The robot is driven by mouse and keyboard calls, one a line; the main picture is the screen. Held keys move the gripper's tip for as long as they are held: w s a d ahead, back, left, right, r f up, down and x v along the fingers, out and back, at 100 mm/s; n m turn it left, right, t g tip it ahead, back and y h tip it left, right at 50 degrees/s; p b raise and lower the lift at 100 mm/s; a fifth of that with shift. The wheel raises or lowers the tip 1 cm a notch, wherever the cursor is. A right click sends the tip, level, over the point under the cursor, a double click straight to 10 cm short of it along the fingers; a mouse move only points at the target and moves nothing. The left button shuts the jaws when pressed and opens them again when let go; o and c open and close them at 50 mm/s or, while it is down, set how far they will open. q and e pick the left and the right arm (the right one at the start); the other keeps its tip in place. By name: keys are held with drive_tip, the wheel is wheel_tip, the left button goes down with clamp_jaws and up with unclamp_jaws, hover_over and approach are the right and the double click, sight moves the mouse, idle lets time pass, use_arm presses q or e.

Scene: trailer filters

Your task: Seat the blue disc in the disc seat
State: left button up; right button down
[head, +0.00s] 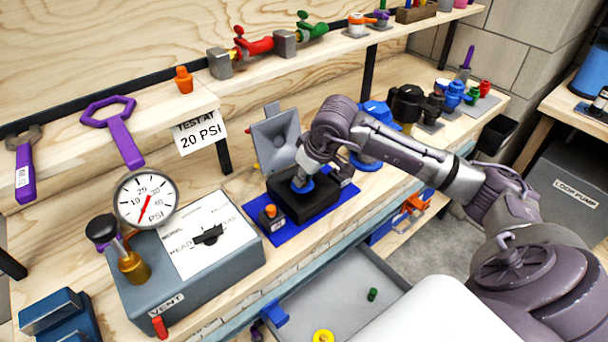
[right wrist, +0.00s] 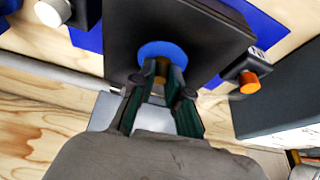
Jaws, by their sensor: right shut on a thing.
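The blue disc (head: 301,186) is at my right gripper (head: 301,178), over the top of a black block (head: 318,203) on a blue mat. In the right wrist view the blue disc (right wrist: 162,52) lies flat against the black block (right wrist: 120,20), and the right gripper (right wrist: 162,72) is shut on a part at the disc's middle. The disc seat itself is hidden under the disc and gripper; I cannot tell whether the disc is fully down in it. My left gripper is not in view.
A grey raised lid (head: 273,140) stands behind the block. A small box with an orange knob (head: 270,216) sits at its left. A grey gauge box (head: 190,265) is further left. An open drawer (head: 330,295) with a yellow ring (head: 323,336) is in front.

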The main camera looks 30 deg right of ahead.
drive_tip(key=shift+f, duration=0.15)
drive_tip(key=c, duration=1.2)
unclamp_jaws()
drive_tip(key=shift+o, duration=0.2)
drive_tip(key=shift+r, duration=0.35)
drive_tip(key=v, duration=1.1)
drive_tip(key=shift+s+r, duration=0.2)
drive_tip(key=shift+r, duration=0.1)
drive_tip(key=shift+s+f, duration=0.1)
